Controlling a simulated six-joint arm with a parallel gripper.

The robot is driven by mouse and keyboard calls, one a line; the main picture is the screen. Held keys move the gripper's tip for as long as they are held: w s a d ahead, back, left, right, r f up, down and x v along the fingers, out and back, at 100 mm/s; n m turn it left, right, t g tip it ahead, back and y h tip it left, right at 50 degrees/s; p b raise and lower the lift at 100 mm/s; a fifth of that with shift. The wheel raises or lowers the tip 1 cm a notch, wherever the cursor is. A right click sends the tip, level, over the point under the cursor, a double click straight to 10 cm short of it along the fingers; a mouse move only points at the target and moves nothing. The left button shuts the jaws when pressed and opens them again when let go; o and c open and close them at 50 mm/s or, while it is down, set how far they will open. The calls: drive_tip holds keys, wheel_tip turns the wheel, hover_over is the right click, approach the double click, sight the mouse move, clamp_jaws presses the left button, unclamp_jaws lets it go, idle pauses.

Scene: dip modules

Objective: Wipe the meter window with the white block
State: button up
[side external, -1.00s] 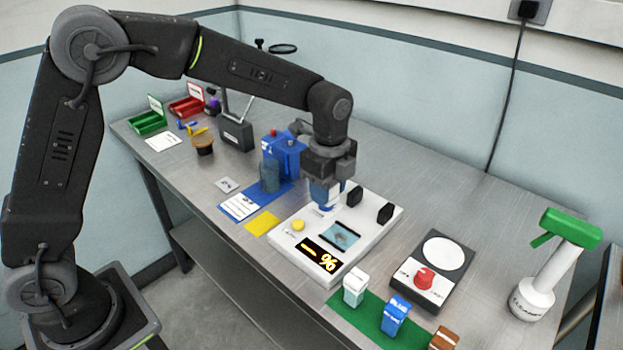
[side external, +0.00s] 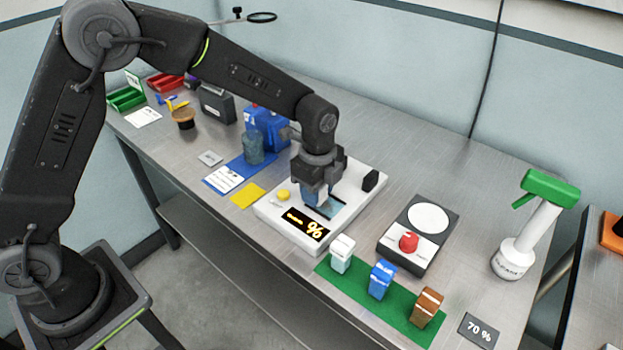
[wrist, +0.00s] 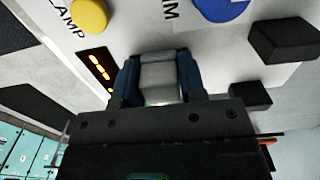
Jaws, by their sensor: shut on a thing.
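The meter is a white box on the steel table, with its bare face showing in the side view (side external: 268,211) and the wrist view (wrist: 216,62). Its dark bluish window (side external: 331,209) is partly hidden by my gripper (side external: 316,200). My gripper is pointed down over the window, its blue-tipped fingers shut on the white block. The block (wrist: 159,78) shows between the fingers in the wrist view. I cannot tell whether the block touches the window.
The meter carries a yellow button (side external: 284,195), a lit display (side external: 305,225) and a black knob (side external: 371,180). In front are white, blue (side external: 381,279) and brown containers on a green mat (side external: 350,286).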

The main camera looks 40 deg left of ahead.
sight(338, 213)
drive_tip(key=shift+d, duration=2.8)
drive_tip(key=shift+a, duration=3.55)
wheel_tip(338, 213, up, 8)
drive_tip(key=shift+r, duration=0.1)
